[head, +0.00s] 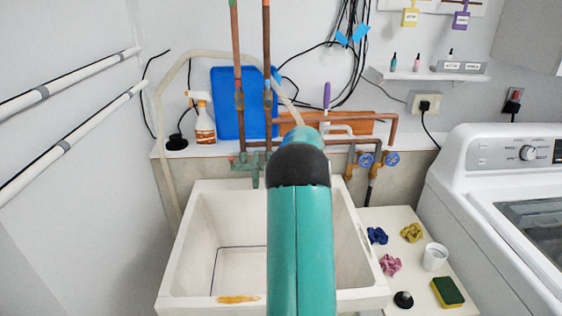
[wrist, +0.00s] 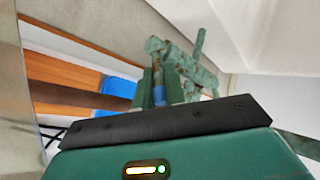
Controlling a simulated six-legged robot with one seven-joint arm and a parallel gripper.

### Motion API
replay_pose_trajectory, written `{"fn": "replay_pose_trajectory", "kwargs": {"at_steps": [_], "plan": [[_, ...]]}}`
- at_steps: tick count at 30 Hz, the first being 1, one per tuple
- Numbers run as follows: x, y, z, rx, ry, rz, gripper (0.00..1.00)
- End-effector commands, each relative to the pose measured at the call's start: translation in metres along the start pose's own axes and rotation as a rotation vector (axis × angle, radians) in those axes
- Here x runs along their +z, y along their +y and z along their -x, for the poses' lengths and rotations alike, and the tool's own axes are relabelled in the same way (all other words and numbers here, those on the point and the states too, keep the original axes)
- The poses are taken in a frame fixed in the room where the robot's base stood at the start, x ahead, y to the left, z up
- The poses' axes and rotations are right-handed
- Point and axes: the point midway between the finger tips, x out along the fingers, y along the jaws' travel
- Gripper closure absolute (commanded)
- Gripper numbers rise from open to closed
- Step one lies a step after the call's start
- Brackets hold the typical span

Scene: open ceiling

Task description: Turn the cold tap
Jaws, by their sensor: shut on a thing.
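The weathered green tap (head: 247,169) is on the wall above the back of the sink in the head view. Its right part is hidden behind my arm. In the wrist view the green tap body (wrist: 187,66) with its cross-shaped parts lies just beyond my gripper (wrist: 159,86). My gripper is shut on a blue-marked part, the cold tap handle (wrist: 158,94), with a finger on each side of it. In the head view my gripper is hidden behind my own arm.
The white sink (head: 185,262) is below, with an orange stain on its front rim. Copper pipes (head: 238,60) run down the wall. Blue valve wheels (head: 392,158) sit to the right. A side surface (head: 398,222) holds cloths, a cup and a sponge (head: 447,291). A washing machine (head: 480,190) stands at right.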

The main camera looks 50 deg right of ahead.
Motion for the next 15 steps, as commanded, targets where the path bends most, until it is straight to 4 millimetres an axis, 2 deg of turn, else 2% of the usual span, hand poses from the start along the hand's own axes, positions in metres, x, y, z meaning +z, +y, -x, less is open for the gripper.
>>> {"fn": "replay_pose_trajectory", "kwargs": {"at_steps": [14,15], "plan": [[-0.0034,0.0016,-0.0004,-0.005,-0.004,-0.003,1.0],[-0.0034,0.0017,-0.0003,-0.004,-0.004,-0.003,0.84]]}}
